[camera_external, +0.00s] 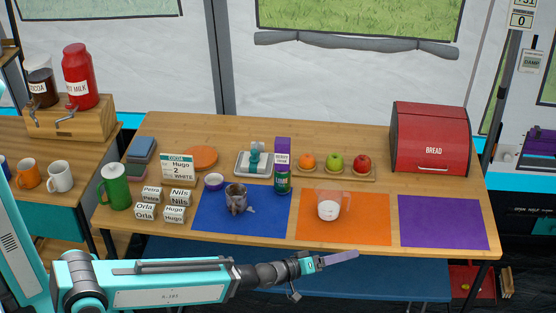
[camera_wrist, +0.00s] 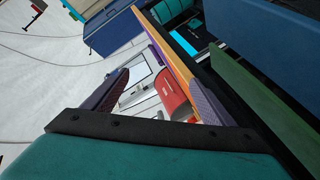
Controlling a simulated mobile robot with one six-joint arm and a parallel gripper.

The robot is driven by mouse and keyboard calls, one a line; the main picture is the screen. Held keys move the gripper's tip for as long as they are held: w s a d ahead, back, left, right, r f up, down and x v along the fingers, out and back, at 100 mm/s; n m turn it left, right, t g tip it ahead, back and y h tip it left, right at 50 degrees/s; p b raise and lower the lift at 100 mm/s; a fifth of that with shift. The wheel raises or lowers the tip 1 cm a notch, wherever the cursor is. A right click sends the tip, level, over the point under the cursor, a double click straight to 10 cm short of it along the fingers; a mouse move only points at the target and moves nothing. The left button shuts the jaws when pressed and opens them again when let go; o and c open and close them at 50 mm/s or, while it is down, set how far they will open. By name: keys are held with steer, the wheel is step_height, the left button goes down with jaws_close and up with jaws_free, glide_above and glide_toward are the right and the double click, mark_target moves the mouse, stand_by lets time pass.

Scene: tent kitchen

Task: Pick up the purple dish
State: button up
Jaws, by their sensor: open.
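The purple dish (camera_external: 214,182) is a small round bowl with a pale inside. The dish does not show in the wrist view.
Small labelled blocks (camera_external: 174,214) and a green canister (camera_external: 114,187) stand left of the dish. A red bread box (camera_external: 430,138) is at the far right. The purple mat (camera_external: 443,222) is clear.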

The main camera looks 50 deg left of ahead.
step_height(320, 180, up, 5)
steer(key=a+t+p, duration=0.1)
steer(key=s+a+r+n+y+p, duration=0.1)
steer(key=a+r+y+p, duration=0.15)
steer(key=a, duration=0.65)
steer(key=a+r+t+y+p, duration=0.15)
steer(key=a+p, duration=0.25)
steer(key=a, duration=0.4)
steer(key=s+a+r+n+y+p, duration=0.1)
steer(key=a+y+p, duration=0.15)
steer(key=a, duration=0.65)
steer(key=s+a+g+y+p, duration=0.25)
steer(key=s+a+p, duration=0.25)
steer(key=a, duration=0.5)
steer(key=s+a+g+y+p, duration=0.1)
steer(key=s+a+y+p, duration=0.35)
steer(key=a, duration=0.65)
steer(key=s+f+g, duration=0.1)
steer(key=f, duration=0.1)
steer(key=s+a+f+m+g+h, duration=0.1)
steer(key=s+f, duration=0.1)
steer(key=s+a+f+m+g+h+p, duration=0.1)
steer(key=f+g, duration=0.1)
steer(key=shift+s+f, duration=0.2)
steer(key=shift+f, duration=0.05)
steer(key=shift+d+f, duration=0.2)
steer(key=shift+f, duration=0.05)
